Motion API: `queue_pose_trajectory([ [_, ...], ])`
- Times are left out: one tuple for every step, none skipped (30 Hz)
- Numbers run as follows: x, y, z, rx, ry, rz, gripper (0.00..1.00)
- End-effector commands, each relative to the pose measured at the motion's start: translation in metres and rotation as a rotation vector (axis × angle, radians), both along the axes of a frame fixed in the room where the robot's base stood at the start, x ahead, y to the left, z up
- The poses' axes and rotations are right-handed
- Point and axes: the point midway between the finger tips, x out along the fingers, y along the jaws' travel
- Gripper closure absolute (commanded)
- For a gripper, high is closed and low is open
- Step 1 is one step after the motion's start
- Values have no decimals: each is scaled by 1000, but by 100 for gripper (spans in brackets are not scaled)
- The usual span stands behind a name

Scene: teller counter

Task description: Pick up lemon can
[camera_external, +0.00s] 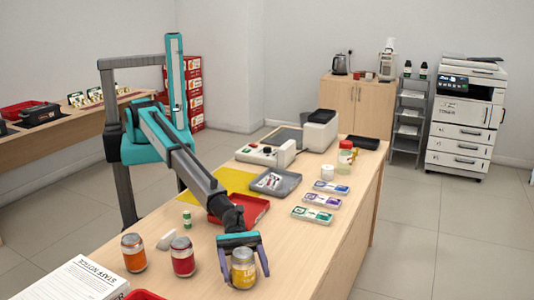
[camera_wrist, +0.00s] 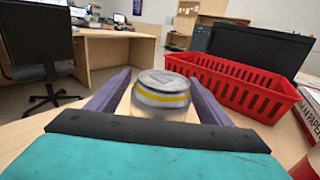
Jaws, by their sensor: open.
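The lemon can (camera_external: 243,268) is yellow with a silver top and stands upright near the front of the wooden counter. My gripper (camera_external: 242,270) is low at the counter, with one open finger on each side of the can. In the wrist view the can (camera_wrist: 161,93) shows its silver lid and a yellow band between the two purple fingers of my gripper (camera_wrist: 160,98). Whether either finger touches it, I cannot tell. The can's lower part is hidden in the wrist view by the gripper body.
A red can (camera_external: 182,257) and an orange can (camera_external: 133,253) stand to the left on the counter. A white block (camera_external: 166,240) and a small green-topped item (camera_external: 187,219) lie behind them. A red basket (camera_wrist: 240,85) is beyond the can at right. A red tray (camera_external: 252,208) lies behind the gripper.

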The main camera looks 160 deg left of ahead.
Motion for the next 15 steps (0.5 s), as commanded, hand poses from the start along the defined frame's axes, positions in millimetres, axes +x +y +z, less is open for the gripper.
queue_pose_trajectory([
  [0, 0, 0, 0, 0, 0, 27],
  [0, 0, 0, 0, 0, 0, 27],
  [0, 0, 0, 0, 0, 0, 27],
  [0, 0, 0, 0, 0, 0, 27],
  [0, 0, 0, 0, 0, 0, 27],
  [0, 0, 0, 0, 0, 0, 27],
  [0, 0, 0, 0, 0, 0, 27],
  [0, 0, 0, 0, 0, 0, 27],
  [0, 0, 0, 0, 0, 0, 27],
  [0, 0, 0, 0, 0, 0, 27],
  [0, 0, 0, 0, 0, 0, 29],
  [0, 0, 0, 0, 0, 0, 36],
  [0, 0, 0, 0, 0, 0, 41],
  [0, 0, 0, 0, 0, 0, 46],
  [0, 0, 0, 0, 0, 0, 52],
])
